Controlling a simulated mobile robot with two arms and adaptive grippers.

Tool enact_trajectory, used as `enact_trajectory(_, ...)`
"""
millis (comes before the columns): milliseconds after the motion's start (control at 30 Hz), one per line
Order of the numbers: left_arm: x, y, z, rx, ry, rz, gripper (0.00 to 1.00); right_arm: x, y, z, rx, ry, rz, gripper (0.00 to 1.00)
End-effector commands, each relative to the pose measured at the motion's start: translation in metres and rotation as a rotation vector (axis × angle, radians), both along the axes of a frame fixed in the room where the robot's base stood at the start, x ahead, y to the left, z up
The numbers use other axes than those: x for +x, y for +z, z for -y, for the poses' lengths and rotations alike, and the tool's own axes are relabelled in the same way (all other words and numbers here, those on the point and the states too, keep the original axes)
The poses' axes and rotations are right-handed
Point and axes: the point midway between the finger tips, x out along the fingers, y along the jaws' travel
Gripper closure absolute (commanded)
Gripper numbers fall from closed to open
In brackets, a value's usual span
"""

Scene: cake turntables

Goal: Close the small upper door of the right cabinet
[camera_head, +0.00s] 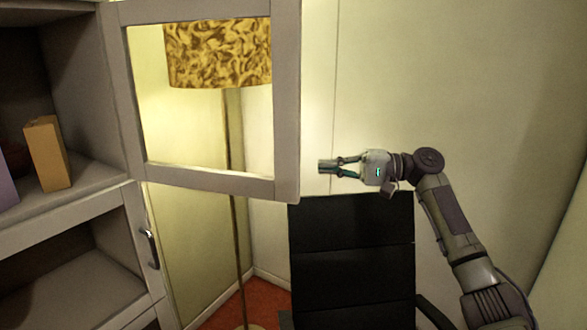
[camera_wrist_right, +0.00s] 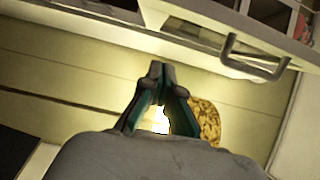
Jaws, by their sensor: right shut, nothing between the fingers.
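The upper door (camera_head: 287,100) of the cabinet is a grey frame around a clear pane. It stands swung wide open, out to the right of the cabinet (camera_head: 88,215). My right gripper (camera_head: 326,166) is to the right of the door's free edge in the head view, pointing left, with a small gap in the picture between them. It is shut and empty. In the wrist view its fingertips (camera_wrist_right: 161,72) meet, and a grey panel with a bar handle (camera_wrist_right: 250,60) is above and to the right; I cannot tell which panel this is. My left gripper is out of view.
A floor lamp with a patterned shade (camera_head: 218,55) stands behind the pane. A black chair (camera_head: 350,260) is below my right gripper. A tan box (camera_head: 48,153) is on the cabinet shelf. The pale wall behind is bare.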

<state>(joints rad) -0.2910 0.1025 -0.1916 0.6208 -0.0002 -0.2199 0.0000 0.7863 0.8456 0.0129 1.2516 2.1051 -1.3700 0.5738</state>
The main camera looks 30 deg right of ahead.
Motion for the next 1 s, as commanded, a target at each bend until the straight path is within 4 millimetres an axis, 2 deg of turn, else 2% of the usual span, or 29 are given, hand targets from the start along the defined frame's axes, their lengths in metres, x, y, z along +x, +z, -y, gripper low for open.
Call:
enact_trajectory(100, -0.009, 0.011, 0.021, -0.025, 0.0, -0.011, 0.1, 0.011, 0.004, -0.02, 0.001, 0.005, -0.001, 1.0)
enact_trajectory(200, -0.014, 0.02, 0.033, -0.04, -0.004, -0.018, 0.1, 0.021, 0.004, -0.04, 0.0, 0.007, 0.0, 1.0)
enact_trajectory(300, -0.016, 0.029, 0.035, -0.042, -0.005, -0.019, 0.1, 0.032, 0.004, -0.059, 0.0, 0.006, 0.0, 1.0)
enact_trajectory(433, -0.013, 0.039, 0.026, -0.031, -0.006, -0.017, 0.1, 0.045, 0.003, -0.082, 0.0, 0.006, -0.001, 1.0)
enact_trajectory(500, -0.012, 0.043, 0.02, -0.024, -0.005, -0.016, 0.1, 0.034, 0.001, -0.087, -0.006, 0.003, -0.002, 1.0)
enact_trajectory(700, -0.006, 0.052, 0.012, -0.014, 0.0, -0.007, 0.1, 0.019, 0.0, -0.101, -0.003, 0.002, -0.002, 1.0)
enact_trajectory(1000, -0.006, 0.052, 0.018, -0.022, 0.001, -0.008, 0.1, 0.015, -0.001, -0.105, -0.002, 0.001, -0.001, 1.0)
